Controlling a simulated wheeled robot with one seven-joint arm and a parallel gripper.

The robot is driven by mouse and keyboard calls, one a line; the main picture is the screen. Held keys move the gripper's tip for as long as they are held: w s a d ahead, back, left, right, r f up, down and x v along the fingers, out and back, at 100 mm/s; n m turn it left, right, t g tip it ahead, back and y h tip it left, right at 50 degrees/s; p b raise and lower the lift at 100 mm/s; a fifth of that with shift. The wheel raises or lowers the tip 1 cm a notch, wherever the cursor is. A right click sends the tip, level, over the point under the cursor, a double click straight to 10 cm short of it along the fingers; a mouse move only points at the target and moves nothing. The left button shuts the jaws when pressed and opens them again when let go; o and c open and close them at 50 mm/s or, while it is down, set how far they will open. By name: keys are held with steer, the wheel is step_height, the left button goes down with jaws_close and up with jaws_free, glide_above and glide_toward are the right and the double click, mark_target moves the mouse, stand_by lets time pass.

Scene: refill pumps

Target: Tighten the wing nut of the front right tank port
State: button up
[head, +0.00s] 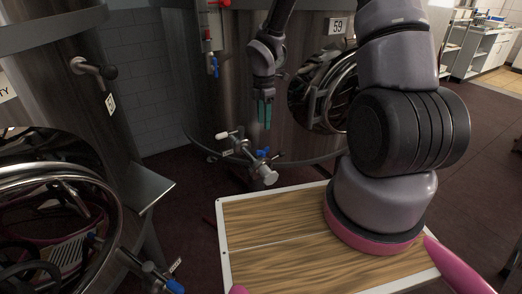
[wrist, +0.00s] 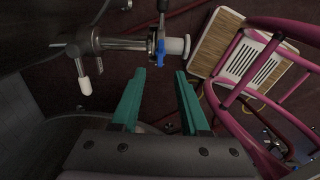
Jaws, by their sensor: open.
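The tank port (head: 250,158) sticks out low from the front of the steel tank marked 59, with a white-tipped lever (head: 228,134), a blue handle (head: 263,152) and a round metal end. In the wrist view the port's pipe (wrist: 125,44) runs across the top, with the white-tipped part (wrist: 85,85) at left, the blue handle (wrist: 160,50) near the middle and a pale end cap (wrist: 178,46) beside it. I cannot make out a wing nut clearly. My gripper (head: 264,122) points down above the port, apart from it. Its teal fingers (wrist: 160,72) are open and empty.
The steel tank (head: 225,90) has a round hatch (head: 325,92) right of my gripper. Another tank (head: 60,90) with a hatch and a low blue-handled valve (head: 175,285) stands at left. Dark floor (head: 185,180) is clear between them. White shelves (head: 490,50) stand far right.

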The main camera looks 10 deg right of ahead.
mark_target(263, 153)
steer(key=f, duration=1.1)
steer(key=shift+a+f, duration=0.2)
steer(key=shift+f, duration=0.05)
jaws_close()
